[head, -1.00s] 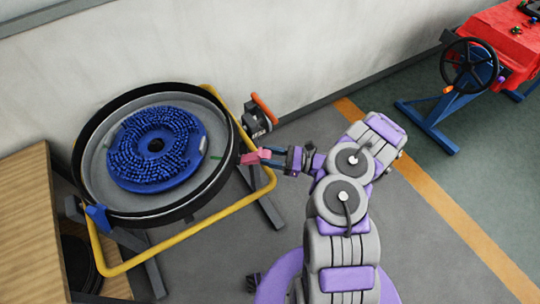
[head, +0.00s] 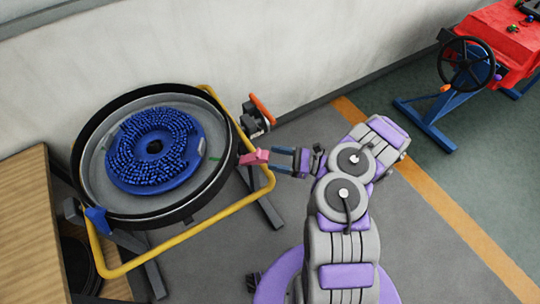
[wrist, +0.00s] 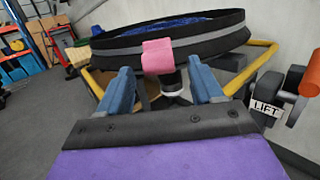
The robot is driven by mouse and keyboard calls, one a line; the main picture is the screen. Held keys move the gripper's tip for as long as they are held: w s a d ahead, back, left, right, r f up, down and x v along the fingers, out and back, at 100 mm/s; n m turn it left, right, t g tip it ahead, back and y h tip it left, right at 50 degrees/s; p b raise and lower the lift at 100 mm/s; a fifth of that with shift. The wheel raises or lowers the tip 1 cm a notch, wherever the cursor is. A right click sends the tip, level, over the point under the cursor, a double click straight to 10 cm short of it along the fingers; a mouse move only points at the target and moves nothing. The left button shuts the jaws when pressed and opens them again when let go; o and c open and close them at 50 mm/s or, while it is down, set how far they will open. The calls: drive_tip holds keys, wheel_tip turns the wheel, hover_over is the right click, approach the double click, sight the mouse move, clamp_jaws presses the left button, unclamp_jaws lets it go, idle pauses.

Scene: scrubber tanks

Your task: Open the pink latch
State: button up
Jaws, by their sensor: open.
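The pink latch (head: 255,157) sits on the right outer side of the round black-rimmed tank (head: 82,150). In the wrist view the latch (wrist: 158,57) lies flat against the rim, centred ahead of my fingers. My gripper (head: 281,162) is just right of the latch in the head view, pointing at it. In the wrist view its two blue fingers (wrist: 160,82) are wide apart and nothing is held between them. The latch appears beyond the fingertips. A dark post with a white ring is partly visible below the latch.
A blue bristled disc (head: 155,147) lies in the tank. A yellow tube frame (head: 190,233) surrounds the tank. An orange-handled device (wrist: 292,97) by a "LIFT" label stands close on the right. A wooden bench (head: 30,215) is at left.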

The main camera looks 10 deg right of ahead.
drive_tip(key=p+v, duration=0.1)
drive_tip(key=v, duration=1.3)
drive_tip(key=shift+d, duration=0.25)
drive_tip(key=a+r+n+g+h, duration=0.1)
drive_tip(key=a+r+n+g, duration=1)
drive_tip(key=a+r, duration=0.7)
drive_tip(key=s+a+r+n+g+h, duration=0.1)
drive_tip(key=s+a+r+n+h, duration=0.1)
drive_tip(key=s+r+n+h, duration=0.45)
drive_tip(key=s+a+r+n+g+h, duration=0.25)
drive_tip(key=s+r+h, duration=0.2)
drive_tip(key=s, duration=0.45)
drive_tip(key=s+d+r+n+t+h, duration=0.2)
drive_tip(key=s+d+t+h, duration=0.3)
drive_tip(key=s, duration=0.6)
drive_tip(key=shift+d+h, duration=0.6)
drive_tip(key=shift+d, duration=0.65)
